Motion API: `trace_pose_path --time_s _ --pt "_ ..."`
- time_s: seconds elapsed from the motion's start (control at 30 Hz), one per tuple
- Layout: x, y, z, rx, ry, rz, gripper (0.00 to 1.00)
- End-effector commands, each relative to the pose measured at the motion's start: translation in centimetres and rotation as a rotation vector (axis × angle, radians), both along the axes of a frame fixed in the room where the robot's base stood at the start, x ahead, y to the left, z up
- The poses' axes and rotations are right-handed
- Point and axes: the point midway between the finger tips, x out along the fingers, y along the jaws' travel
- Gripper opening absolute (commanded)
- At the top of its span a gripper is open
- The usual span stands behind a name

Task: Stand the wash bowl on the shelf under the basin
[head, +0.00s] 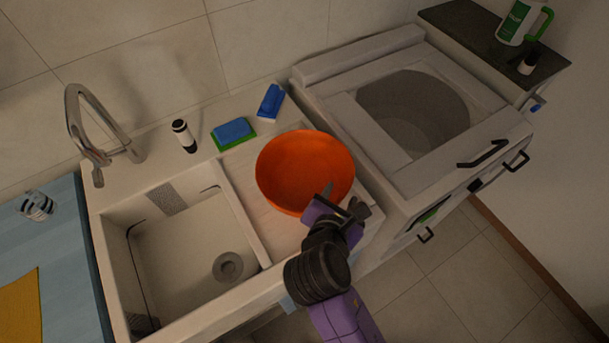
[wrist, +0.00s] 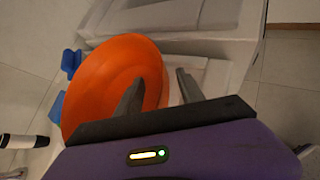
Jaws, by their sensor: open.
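The orange wash bowl (head: 300,165) sits upright on the draining board to the right of the basin (head: 180,245) in the head view. It also shows large in the wrist view (wrist: 110,80). My gripper (head: 345,197) is at the bowl's near right rim. Its fingers are apart, and in the wrist view (wrist: 160,92) one finger overlaps the bowl while the other is to the right, past the rim. I cannot tell whether either finger touches the bowl. The shelf under the basin is not visible in either view.
A tap (head: 90,125) rises behind the basin. A white appliance with a round lid (head: 390,155) is on the right. Tiled floor (head: 450,275) is open in front.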

Motion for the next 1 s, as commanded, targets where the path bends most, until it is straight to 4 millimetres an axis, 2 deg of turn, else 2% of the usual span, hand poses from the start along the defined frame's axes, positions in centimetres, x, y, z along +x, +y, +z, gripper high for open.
trace_pose_path --time_s 0.2,0.5,0.53,0.7,0.77,1.0 --pt "2.3 -0.7 -1.6 0.000 0.000 -0.001 0.45" --pt "2.8 -0.8 -2.0 0.002 -0.001 0.000 0.45" --pt "2.8 -0.8 -2.0 0.002 -0.001 0.000 0.43" --pt "2.7 -0.8 -2.0 0.002 -0.001 0.000 0.10" --pt "2.7 -0.8 -2.0 0.002 -0.001 0.000 0.00" --pt "2.8 -0.8 -1.9 0.002 -0.002 -0.001 0.00"
